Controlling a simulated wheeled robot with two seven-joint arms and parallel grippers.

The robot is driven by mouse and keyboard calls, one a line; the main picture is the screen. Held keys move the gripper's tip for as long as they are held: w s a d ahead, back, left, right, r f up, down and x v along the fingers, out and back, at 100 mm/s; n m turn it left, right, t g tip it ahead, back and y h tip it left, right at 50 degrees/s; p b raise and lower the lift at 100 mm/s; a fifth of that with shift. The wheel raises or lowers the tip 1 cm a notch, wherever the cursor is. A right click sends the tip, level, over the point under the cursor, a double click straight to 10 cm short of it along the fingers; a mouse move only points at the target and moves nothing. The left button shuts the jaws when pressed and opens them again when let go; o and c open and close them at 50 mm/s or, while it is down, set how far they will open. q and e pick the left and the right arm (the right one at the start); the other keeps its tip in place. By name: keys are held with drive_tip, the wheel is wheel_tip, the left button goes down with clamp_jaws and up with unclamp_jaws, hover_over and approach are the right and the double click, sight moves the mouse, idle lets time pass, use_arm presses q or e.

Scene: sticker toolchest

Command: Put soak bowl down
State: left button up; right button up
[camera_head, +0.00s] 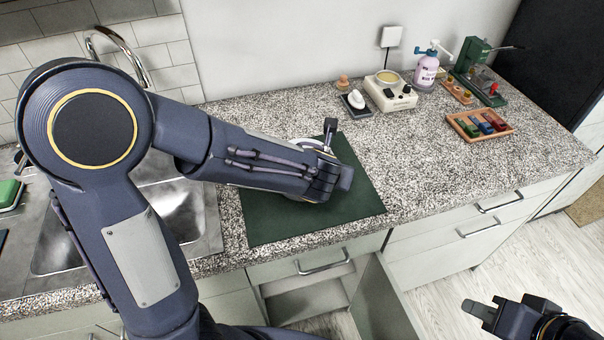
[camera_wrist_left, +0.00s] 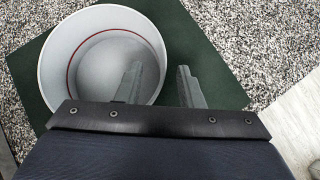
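The white soak bowl (camera_wrist_left: 95,22), with a red line inside, rests on the dark green mat (camera_head: 262,222) on the counter. In the head view my left arm hides most of the bowl; a bit of white rim (camera_head: 306,142) shows. My left gripper (camera_wrist_left: 158,66) is over the bowl's right wall. One finger is inside the bowl and one outside, with a visible gap between them, so it looks open around the wall. My right gripper (camera_head: 482,302) is empty, low at the right above the floor, its fingertips apart.
The sink (camera_head: 180,215) lies left of the mat. Behind on the counter are a small appliance (camera_head: 391,95), a spray bottle (camera_head: 427,72), a green press (camera_head: 474,62) and a tray of coloured blocks (camera_head: 463,128). A cabinet door (camera_head: 385,300) stands open below the counter. The counter right of the mat is clear.

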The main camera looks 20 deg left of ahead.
use_arm(q)
drive_tip(key=x, duration=0.4)
drive_tip(key=shift+s+f+b, duration=0.1)
drive_tip(key=shift+s+b, duration=0.05)
drive_tip(key=shift+b, duration=0.15)
clamp_jaws()
